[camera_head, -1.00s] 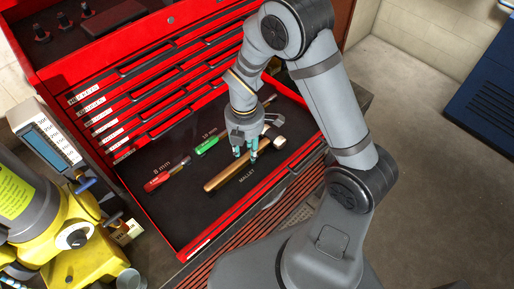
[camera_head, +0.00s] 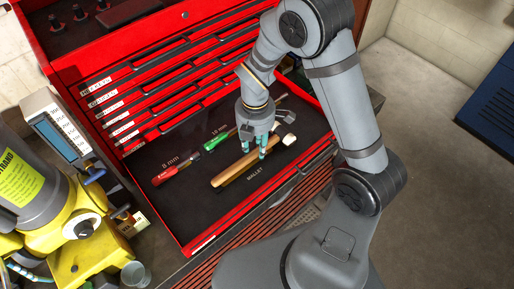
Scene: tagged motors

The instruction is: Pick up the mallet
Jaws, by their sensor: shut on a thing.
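The mallet, with a wooden handle (camera_head: 232,175) and a pale-faced head (camera_head: 289,139), is in the open red drawer, above the printed word MALLET. The handle runs from lower left to upper right. My gripper (camera_head: 254,151) points down over the handle near the head, its teal fingertips on either side of it. It is shut on the handle. The fingers hide part of the handle, and the gripper hides part of the head. I cannot tell whether the mallet is clear of the drawer floor.
A red screwdriver (camera_head: 170,176) and a green screwdriver (camera_head: 216,141) lie in the same drawer (camera_head: 190,215), to the left of and behind the mallet. The red cabinet (camera_head: 150,80) rises behind. A yellow and grey machine (camera_head: 75,225) stands at left. Open floor (camera_head: 430,150) is at right.

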